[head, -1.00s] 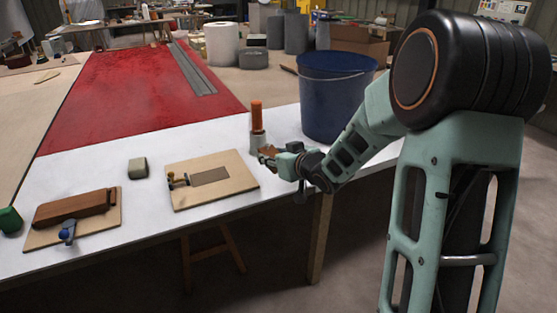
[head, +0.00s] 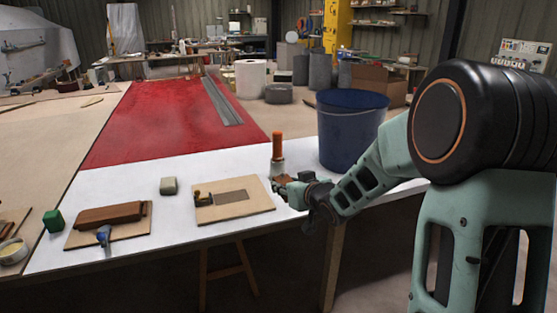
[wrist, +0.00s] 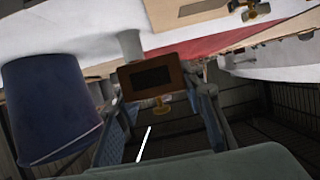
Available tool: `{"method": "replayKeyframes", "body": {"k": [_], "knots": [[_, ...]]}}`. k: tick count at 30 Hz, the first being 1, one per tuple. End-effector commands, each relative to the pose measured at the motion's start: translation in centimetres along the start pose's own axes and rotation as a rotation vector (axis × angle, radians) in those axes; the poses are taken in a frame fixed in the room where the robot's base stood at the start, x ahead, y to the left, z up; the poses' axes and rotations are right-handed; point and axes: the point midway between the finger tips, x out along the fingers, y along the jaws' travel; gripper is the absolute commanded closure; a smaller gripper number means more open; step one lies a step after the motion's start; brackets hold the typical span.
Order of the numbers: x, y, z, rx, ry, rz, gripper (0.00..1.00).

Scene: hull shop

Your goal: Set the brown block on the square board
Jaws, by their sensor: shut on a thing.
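My gripper (head: 280,183) is shut on a small brown block (wrist: 175,77), held in the air near the table's front edge. In the wrist view, the block sits between the fingers with a dark rectangle on its face and a brass-coloured knob beyond it. A light wooden board (head: 258,207) lies just left of my gripper, with a grey rectangular patch and a small brass-and-brown fitting on it. Another light board (head: 80,240) lies further left, bearing a long brown piece (head: 110,214) and a blue-knobbed clamp. Which board is the square one I cannot tell for sure.
A blue bucket (head: 350,135) stands to the right. A tin (head: 12,252) sits at far left.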

Motion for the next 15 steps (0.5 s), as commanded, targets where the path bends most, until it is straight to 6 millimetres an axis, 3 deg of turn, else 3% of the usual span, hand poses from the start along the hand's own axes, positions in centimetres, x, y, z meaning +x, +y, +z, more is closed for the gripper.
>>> {"method": "replayKeyframes", "body": {"k": [15], "knots": [[-7.7, 4.8, 2.0, 0.123, 0.002, 0.304, 0.91]]}}
